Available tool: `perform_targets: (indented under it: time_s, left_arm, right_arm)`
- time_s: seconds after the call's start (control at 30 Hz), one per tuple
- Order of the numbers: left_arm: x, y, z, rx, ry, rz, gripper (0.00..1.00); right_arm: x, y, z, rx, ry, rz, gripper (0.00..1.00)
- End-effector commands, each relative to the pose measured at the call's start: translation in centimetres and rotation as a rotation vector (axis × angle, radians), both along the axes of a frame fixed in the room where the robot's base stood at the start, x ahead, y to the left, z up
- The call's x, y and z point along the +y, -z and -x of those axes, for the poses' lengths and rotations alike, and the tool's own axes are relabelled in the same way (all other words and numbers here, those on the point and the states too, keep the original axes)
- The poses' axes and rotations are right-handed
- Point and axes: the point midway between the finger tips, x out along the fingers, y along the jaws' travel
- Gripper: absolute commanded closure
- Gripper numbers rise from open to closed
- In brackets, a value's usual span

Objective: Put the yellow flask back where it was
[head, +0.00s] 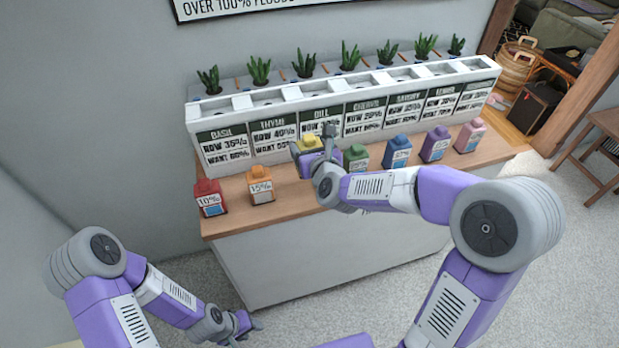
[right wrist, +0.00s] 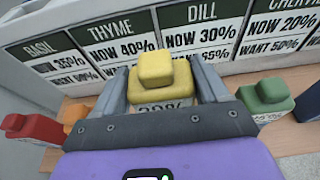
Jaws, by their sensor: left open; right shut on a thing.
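The yellow flask (head: 308,145) is at the counter in front of the DILL sign, between the orange and green flasks. In the right wrist view the yellow flask (right wrist: 160,82) sits upright between the two fingers of my right gripper (head: 318,155), which is shut on it. The flask's lower part is hidden by the gripper, so I cannot tell if its base touches the counter. My left gripper (head: 243,325) is open and empty, low at the front, away from the counter.
The wooden counter (head: 280,212) also bears a red flask (head: 210,198), an orange flask (head: 260,185), a green flask (head: 356,157), a blue flask (head: 397,151), a purple flask (head: 435,144) and a pink flask (head: 470,135). A white planter (head: 225,106) with signs stands behind.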

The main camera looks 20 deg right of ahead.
Motion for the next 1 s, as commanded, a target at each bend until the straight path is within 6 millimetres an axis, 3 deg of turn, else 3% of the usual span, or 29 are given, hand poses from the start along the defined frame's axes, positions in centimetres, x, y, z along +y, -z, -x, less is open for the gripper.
perform_targets:
  time_s: [0.1,0.27,0.5,0.93,0.97,1.0]
  left_arm:
    - [0.0,0.9,0.0,0.0,0.0,0.0,0.57]
    - [0.0,1.1,0.0,0.0,0.0,0.0,0.57]
    - [0.0,2.3,0.0,0.0,0.0,0.0,0.57]
    - [0.0,2.7,0.0,0.0,0.0,0.0,0.57]
    - [0.0,2.6,0.0,0.0,0.0,0.0,0.57]
    - [0.0,2.6,0.0,0.0,0.0,0.0,0.57]
  right_arm:
    - [0.0,2.2,0.0,-0.001,-0.001,0.002,0.64]
    - [0.0,3.3,0.0,-0.003,0.0,0.001,0.64]
    - [0.0,6.5,0.0,-0.001,0.0,0.001,0.64]
    - [0.0,7.0,0.0,-0.005,0.0,0.0,0.64]
    - [0.0,7.0,0.0,-0.002,0.0,0.0,0.22]
    - [0.0,6.9,0.0,-0.002,0.0,0.0,0.16]
